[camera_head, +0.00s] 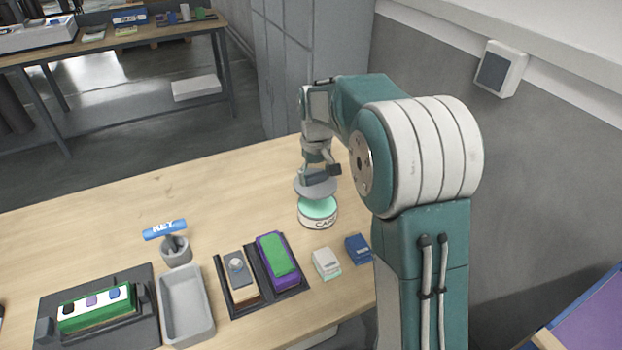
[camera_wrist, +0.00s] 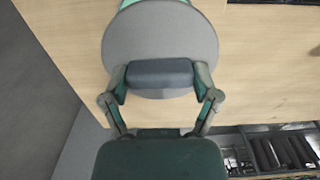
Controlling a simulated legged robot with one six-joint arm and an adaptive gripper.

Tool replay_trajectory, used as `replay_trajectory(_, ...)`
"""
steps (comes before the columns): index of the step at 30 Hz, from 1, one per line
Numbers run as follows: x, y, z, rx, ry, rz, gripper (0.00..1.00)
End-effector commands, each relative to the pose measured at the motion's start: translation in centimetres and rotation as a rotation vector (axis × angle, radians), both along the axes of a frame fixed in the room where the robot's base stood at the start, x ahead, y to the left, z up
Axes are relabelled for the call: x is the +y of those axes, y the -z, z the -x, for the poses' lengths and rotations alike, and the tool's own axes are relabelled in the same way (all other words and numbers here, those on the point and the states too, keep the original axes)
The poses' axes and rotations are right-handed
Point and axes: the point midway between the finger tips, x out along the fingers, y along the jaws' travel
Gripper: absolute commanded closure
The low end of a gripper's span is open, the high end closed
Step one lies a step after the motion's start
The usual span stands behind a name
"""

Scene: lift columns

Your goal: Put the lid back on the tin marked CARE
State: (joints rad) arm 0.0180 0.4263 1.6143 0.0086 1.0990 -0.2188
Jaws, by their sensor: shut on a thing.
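The round tin marked CARE (camera_head: 318,221) stands upright on the wooden table. It is white with dark letters, and a pale green top face shows; part of the lettering is cut off by the curve. My gripper (camera_head: 320,176) is shut on the grey round lid (camera_head: 313,190) and holds it just above the tin, a small gap apart. In the wrist view my gripper (camera_wrist: 160,74) grips the bar across the middle of the lid (camera_wrist: 160,38). Only a sliver of green (camera_wrist: 128,3) shows past the lid's far edge there.
On the wooden table (camera_head: 110,208) are a grey tray (camera_head: 170,307), a cup with a blue KEY tag (camera_head: 165,229), a dark holder with a green-and-purple block (camera_head: 278,260), a white block (camera_head: 326,263) and a blue block (camera_head: 357,249). The table's back left is clear.

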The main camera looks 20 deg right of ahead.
Motion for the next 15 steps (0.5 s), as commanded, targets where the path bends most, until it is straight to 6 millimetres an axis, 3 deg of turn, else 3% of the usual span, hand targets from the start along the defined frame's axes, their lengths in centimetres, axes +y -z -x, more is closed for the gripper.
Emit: replay_trajectory(15,1.0,4.4,0.0,0.003,-0.001,0.011,0.68)
